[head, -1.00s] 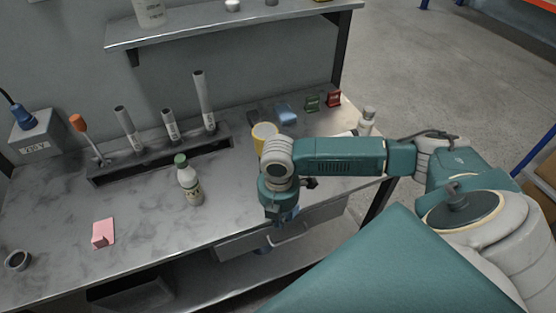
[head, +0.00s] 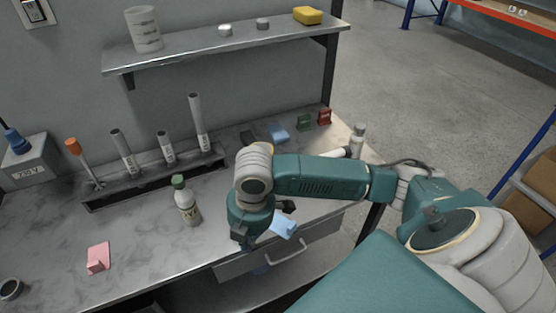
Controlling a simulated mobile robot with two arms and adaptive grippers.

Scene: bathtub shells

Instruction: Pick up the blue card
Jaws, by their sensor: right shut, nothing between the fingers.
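A light blue card (head: 284,225) lies at the table's front edge, just above the drawer. Part of it is hidden by my right arm's wrist. My right gripper (head: 245,243) points down to the left of the card, near the table's front edge. It is shut and empty, and its fingertips are partly hard to make out. My left gripper is not in view.
A white bottle with green cap (head: 188,203) stands left of my gripper. A tube rack (head: 155,178) is behind. A blue item (head: 278,135), green item (head: 304,122) and red item (head: 324,118) sit at the back.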

